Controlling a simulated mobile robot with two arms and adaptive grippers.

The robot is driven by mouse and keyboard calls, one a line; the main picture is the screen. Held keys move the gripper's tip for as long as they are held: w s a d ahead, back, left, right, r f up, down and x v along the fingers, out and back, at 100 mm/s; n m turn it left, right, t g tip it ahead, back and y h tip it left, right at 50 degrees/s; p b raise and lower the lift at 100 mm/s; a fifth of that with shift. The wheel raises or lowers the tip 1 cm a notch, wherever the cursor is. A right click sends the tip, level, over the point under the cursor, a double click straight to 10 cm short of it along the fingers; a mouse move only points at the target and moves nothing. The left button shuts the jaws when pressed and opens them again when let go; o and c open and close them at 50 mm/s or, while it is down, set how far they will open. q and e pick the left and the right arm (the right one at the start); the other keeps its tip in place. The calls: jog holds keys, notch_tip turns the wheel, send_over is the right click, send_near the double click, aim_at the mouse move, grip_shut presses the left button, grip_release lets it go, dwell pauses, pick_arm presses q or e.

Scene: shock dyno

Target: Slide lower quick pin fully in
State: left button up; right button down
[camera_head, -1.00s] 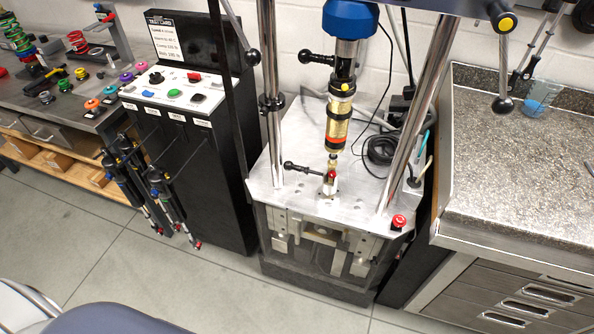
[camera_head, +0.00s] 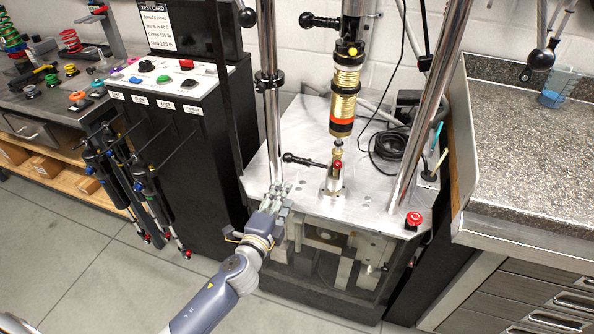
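The lower quick pin (camera_head: 303,160) is a black rod with a ball end. It sticks out to the left of the lower clevis mount (camera_head: 335,184) on the dyno's metal plate. How deep it sits cannot be told. The gold shock absorber (camera_head: 345,95) stands upright above the mount. My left gripper (camera_head: 279,188) is over the plate's front left edge, below and left of the pin and apart from it. Its fingers point away from me; they are too small to tell open or shut. My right gripper is not in view.
Two chrome columns (camera_head: 268,100) rise from the plate (camera_head: 370,195), the left one close to my gripper. A red stop button (camera_head: 413,220) sits at the plate's front right. A black control box (camera_head: 178,150) stands left. A stone-topped bench (camera_head: 535,150) is at the right.

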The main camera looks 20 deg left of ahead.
aim_at(298, 160)
pick_arm(q)
jog(key=shift+m+t, duration=0.5)
jog(key=shift+t, duration=0.1)
jog(key=w+r, duration=0.1)
jog(key=w, duration=0.2)
jog(key=w+r, duration=0.1)
jog(key=w, duration=0.3)
jog(key=w+d+r, duration=0.1)
jog(key=w+r, duration=0.1)
jog(key=w, duration=0.2)
jog(key=shift+c, duration=0.2)
grip_shut()
jog(key=shift+d, duration=0.1)
